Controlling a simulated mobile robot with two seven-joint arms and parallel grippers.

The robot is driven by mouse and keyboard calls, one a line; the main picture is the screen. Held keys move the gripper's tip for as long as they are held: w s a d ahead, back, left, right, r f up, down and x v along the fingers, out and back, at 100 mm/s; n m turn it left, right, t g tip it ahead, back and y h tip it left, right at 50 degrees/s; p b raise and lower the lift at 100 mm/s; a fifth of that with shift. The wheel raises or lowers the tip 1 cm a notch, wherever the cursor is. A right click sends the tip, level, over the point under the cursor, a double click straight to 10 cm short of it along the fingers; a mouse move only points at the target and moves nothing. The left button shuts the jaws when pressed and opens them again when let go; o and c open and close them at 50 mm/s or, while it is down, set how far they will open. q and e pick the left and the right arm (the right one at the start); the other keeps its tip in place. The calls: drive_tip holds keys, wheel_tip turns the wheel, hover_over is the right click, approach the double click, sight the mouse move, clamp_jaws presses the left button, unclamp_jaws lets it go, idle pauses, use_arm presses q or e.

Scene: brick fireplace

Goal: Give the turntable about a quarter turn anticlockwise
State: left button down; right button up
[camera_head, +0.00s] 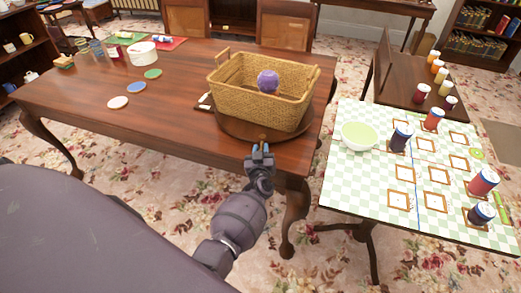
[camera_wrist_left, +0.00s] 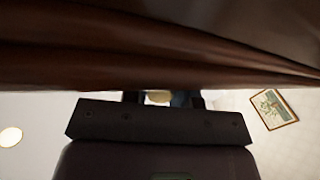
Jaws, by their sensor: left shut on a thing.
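The turntable (camera_head: 238,128) is a round brown wooden disc near the right end of the brown table. A woven basket (camera_head: 262,105) stands on it and hides most of its top. A purple ball (camera_head: 268,81) shows in the basket. My left gripper (camera_head: 260,149) is at the turntable's near edge, shut on the turntable there. In the left wrist view a small tan patch (camera_wrist_left: 158,97) shows between the fingers, under a dark brown wooden edge (camera_wrist_left: 150,60). The exact contact is too small to make out. My right gripper is in neither view.
Coloured discs, such as a blue one (camera_head: 136,87), and a white pot (camera_head: 143,54) stand on the brown table's left part. A checked table (camera_head: 345,185) with a green bowl (camera_head: 359,136) and several jars is close on the right. Table between discs and basket is mostly clear.

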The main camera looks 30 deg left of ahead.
use_arm(q)
drive_tip(key=shift+r, duration=0.1)
drive_tip(key=c, duration=0.9)
unclamp_jaws()
drive_tip(key=shift+c, duration=0.2)
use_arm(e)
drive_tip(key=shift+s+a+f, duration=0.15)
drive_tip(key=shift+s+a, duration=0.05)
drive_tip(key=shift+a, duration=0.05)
